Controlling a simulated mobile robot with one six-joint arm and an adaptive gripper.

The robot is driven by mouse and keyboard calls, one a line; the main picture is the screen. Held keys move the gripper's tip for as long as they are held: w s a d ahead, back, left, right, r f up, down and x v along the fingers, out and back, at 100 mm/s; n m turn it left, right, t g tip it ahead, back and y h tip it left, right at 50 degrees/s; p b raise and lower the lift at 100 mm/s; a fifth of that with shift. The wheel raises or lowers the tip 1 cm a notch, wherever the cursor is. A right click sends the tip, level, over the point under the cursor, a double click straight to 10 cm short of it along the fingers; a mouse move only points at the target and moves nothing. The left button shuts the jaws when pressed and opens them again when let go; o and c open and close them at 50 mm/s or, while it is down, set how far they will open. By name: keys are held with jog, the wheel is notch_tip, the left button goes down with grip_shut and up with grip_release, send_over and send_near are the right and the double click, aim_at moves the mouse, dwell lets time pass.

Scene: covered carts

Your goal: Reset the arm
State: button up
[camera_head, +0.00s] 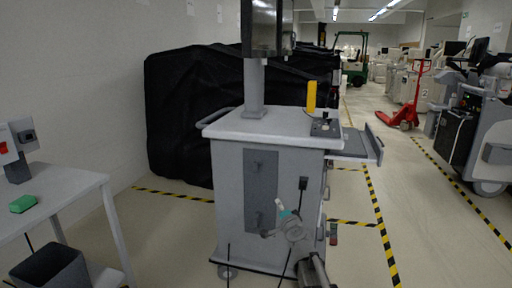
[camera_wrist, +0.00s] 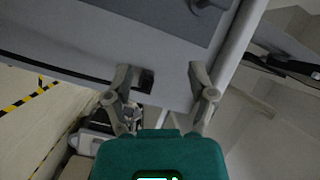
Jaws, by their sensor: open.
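My gripper (camera_wrist: 160,82) is open, its two fingers spread wide with nothing between them in the wrist view. Behind the fingers is a grey cart panel, seen at a tilt. In the head view my arm shows at the bottom centre, bent in front of the grey cart (camera_head: 232,200); its fingers are too small to make out clearly there. I cannot tell whether the fingers touch the cart.
A white table (camera_head: 70,188) with a green block (camera_head: 22,203) stands at left, a dark bin (camera_head: 50,268) below it. Black-covered carts (camera_head: 180,120) stand behind the grey cart. A red pallet jack (camera_head: 405,112) is at right. The taped floor aisle at right has free room.

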jog(key=s+a+f+n+g+y, duration=0.2)
jog(key=s+f+n+g, duration=0.7)
jog(key=s+f, duration=0.25)
jog(key=s+d+f+n+g+h, duration=0.1)
jog(key=s+d+f+g+h, duration=0.3)
jog(key=s, duration=0.4)
jog(key=s+d+f+n+g+h, duration=0.1)
jog(key=s+d+f+g, duration=0.1)
jog(key=s+d+g, duration=0.45)
notch_tip(320, 180, up, 36)
jog(key=s+a+t+p, duration=0.1)
jog(key=t+p, duration=0.1)
jog(key=p, duration=3.4)
jog(key=shift+s+h, duration=0.3)
jog(key=shift+t, duration=0.25)
jog(key=shift+c, duration=1)
